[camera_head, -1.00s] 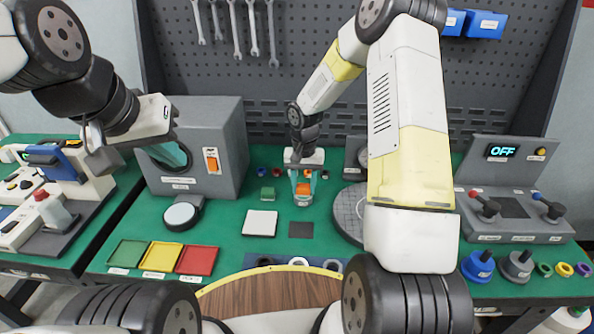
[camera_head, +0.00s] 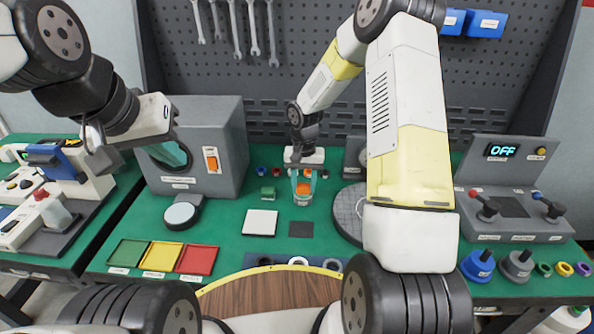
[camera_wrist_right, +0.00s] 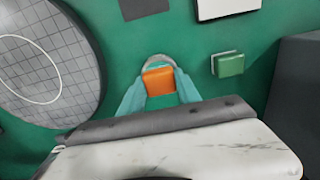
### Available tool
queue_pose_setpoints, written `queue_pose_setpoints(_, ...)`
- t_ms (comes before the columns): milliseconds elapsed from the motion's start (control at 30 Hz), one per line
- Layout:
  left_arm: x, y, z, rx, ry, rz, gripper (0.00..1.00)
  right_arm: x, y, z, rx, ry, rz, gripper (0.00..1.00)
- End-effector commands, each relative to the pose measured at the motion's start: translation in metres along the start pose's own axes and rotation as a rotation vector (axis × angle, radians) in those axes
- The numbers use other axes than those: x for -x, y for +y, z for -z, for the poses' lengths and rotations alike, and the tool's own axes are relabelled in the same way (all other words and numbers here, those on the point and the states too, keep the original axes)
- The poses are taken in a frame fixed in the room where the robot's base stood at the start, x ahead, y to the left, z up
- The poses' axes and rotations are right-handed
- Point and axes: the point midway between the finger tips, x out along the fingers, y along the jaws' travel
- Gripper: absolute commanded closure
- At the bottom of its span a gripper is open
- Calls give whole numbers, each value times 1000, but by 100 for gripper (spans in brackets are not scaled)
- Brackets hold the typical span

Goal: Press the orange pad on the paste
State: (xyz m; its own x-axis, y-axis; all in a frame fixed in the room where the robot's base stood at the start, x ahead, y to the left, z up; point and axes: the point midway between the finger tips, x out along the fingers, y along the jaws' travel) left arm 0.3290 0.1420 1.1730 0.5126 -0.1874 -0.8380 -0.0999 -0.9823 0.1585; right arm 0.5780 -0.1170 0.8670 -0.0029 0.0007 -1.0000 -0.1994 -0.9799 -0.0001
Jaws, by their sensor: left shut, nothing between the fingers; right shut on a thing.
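The orange pad (camera_head: 303,188) is between the teal fingers of my right gripper (camera_head: 303,186), which is shut on it and points straight down. In the right wrist view the orange pad (camera_wrist_right: 158,81) shows between the two fingertips. A pale round dish (camera_head: 302,201) sits directly under the pad; in the right wrist view its grey rim (camera_wrist_right: 157,60) shows beyond the pad. The paste itself is hidden, and I cannot tell whether the pad touches it. My left gripper (camera_head: 178,155) is shut and empty in front of the grey box.
A green block (camera_head: 267,193) stands left of the dish. A white tile (camera_head: 260,223) and a dark square (camera_head: 300,229) lie in front. A round gridded plate (camera_head: 348,215) is close on the right. Green, yellow and red trays (camera_head: 160,257) lie front left.

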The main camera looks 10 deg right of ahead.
Motion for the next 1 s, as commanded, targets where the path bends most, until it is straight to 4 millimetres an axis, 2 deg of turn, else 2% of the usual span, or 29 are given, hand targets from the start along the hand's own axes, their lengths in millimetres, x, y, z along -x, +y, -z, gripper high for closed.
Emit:
queue_pose_setpoints(700,0,0,0,0,0,0,100,59,0,1,-1,4,1,93)
queue_pose_setpoints(1000,0,0,0,0,0,0,100,69,0,1,1,3,1,93)
